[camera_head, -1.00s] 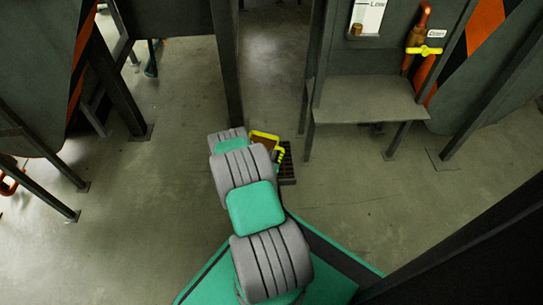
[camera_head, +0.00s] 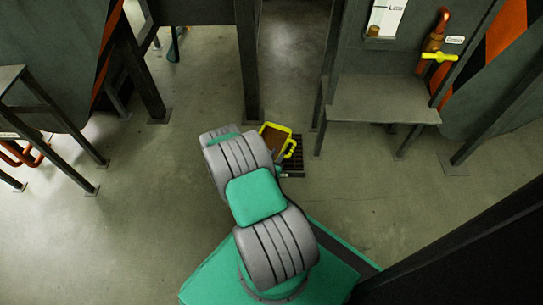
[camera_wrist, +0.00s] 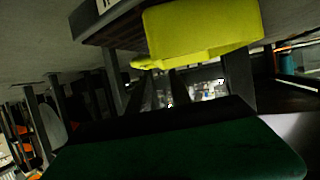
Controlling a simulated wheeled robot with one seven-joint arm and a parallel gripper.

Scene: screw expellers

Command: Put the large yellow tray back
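The large yellow tray (camera_head: 276,142) has a yellow rim and a brown inside. It shows in the head view just beyond the end of my arm, tilted, with a yellow handle on its right side. My arm hides part of its lower left. In the wrist view a bright yellow surface (camera_wrist: 205,35), likely the same tray, is close at the top. My gripper's fingers are hidden behind my arm in the head view and are not clear in the wrist view. I cannot tell whether they touch the tray.
A dark floor grate (camera_head: 294,163) lies beside and below the tray. A metal post (camera_head: 249,70) stands behind it. A machine with a grey shelf (camera_head: 380,100) stands at the right, and a dark machine on legs (camera_head: 50,70) at the left. Open concrete floor lies at the left.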

